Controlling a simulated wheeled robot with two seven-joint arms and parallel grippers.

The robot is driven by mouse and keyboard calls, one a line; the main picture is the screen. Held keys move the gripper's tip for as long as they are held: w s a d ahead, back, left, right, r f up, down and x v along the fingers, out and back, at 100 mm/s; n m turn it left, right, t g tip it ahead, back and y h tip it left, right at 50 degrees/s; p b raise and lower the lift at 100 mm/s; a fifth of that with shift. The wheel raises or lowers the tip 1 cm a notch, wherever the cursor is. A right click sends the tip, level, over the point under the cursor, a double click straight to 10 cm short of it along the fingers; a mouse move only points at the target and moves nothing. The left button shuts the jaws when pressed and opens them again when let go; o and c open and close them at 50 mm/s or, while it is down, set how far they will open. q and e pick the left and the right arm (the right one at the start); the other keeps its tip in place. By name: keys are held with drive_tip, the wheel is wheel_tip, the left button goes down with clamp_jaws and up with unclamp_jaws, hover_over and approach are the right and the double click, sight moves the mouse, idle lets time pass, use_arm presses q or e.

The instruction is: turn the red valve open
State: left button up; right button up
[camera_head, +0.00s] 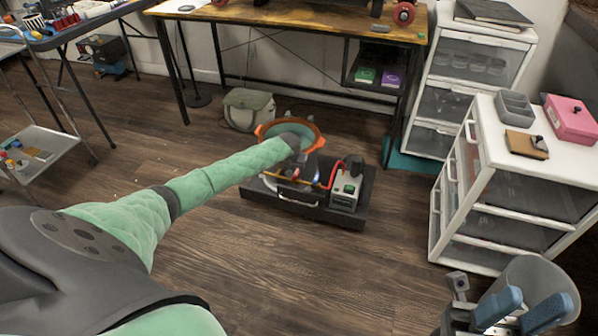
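A wooden desk (290,14) stands behind the unit, with a grey-green bag (248,108) below it. White drawer cabinets (478,205) stand at right. The wooden floor in front is clear.

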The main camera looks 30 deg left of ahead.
sight(297, 172)
use_arm(q)
drive_tip(key=shift+b+x, duration=0.45)
drive_tip(key=shift+x, duration=1.6)
clamp_jaws()
